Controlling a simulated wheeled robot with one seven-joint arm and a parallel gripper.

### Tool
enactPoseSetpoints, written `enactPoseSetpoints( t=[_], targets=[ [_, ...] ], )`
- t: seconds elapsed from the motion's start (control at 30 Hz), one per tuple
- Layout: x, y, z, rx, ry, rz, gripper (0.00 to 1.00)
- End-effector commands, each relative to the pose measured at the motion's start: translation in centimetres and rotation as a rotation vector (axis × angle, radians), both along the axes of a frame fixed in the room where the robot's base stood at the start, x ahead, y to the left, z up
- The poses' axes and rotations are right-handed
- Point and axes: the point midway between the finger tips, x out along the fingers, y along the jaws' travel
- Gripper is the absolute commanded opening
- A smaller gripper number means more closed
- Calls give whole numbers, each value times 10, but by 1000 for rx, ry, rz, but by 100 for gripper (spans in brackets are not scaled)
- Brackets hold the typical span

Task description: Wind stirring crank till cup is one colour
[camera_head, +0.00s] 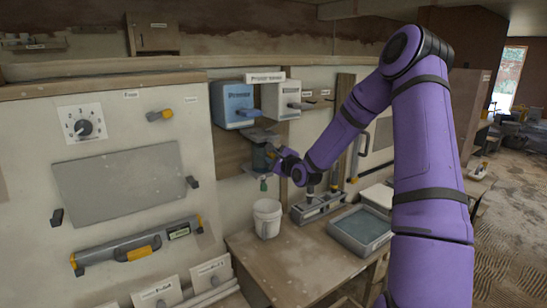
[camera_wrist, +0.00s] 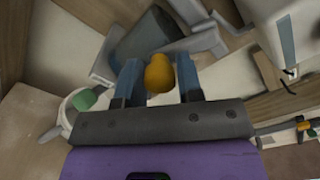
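My gripper (camera_wrist: 160,78) is at the mixing station on the wall. In the wrist view its two blue-grey fingers stand on either side of an orange knob (camera_wrist: 158,74), which fills the gap between them; it looks like the crank's handle. In the head view my gripper (camera_head: 283,160) is beside a dark blue-grey cup-like vessel (camera_head: 260,158) under a metal bracket (camera_head: 258,134). A green piece (camera_head: 263,184) hangs below the vessel and also shows in the wrist view (camera_wrist: 84,98). The vessel's contents and their colour are hidden.
A blue dispenser box (camera_head: 233,104) and a white one (camera_head: 281,100) are mounted just above. A white bucket (camera_head: 267,217) stands below on the wooden bench (camera_head: 285,262). A grey tray (camera_head: 360,230) lies to the right. A long tool with orange parts (camera_head: 135,247) hangs left.

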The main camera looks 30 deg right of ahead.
Motion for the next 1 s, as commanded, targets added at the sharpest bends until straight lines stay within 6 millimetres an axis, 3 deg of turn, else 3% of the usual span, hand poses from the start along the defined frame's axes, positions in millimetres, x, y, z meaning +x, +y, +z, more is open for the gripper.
enactPoseSetpoints(
  t=[0.03,0.1,0.13,0.57,1.0],
  targets=[
    [0,0,0,0,0,0,22],
    [0,0,0,0,0,0,6],
    [0,0,0,0,0,0,5],
    [0,-4,-1,-89,-4,1,5],
    [1,-22,-2,-460,-15,0,5]
  ],
)
